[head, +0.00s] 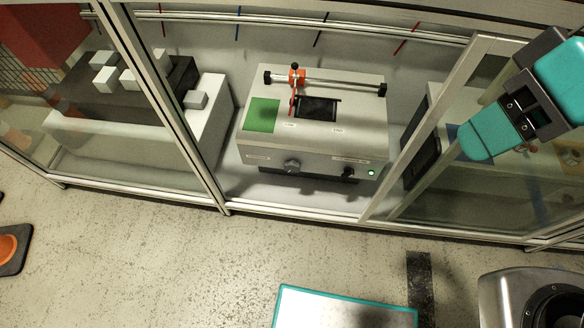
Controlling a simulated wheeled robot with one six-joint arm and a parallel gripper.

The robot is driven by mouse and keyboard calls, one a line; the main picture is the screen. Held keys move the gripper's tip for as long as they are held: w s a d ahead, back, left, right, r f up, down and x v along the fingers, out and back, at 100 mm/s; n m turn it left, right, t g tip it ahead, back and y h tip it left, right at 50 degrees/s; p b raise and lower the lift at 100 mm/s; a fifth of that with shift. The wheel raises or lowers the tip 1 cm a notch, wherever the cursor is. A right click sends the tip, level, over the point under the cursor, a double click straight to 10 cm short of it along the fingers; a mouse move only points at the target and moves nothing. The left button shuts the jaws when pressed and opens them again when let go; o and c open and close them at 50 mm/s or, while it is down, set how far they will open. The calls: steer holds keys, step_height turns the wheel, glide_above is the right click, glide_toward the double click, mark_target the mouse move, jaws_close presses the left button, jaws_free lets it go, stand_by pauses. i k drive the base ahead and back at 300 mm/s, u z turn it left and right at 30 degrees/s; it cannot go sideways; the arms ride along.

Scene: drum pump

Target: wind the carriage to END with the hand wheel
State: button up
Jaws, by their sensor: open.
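A grey bench unit (318,150) stands behind the frame opening. A metal rod (342,84) runs along its top. The orange carriage (297,76), with a black knob on top and a red pointer below, sits near the rod's left end. Black end pieces show at the rod's left (267,78) and right (382,90). A grey round knob (291,166) and a black knob (348,173) are on the front face. I cannot tell which part is the hand wheel. The labels are too small to read.
Metal posts (172,100) and a slanted post (425,130) bound the opening. Glass panels flank it. A white unit with pale blocks (104,78) stands at left. A green patch (262,115) and dark recess (318,108) lie below the rod.

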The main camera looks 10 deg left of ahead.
mark_target(291, 166)
steer(key=z, duration=1.55)
steer(key=k, duration=1.05)
steer(key=u, duration=1.2)
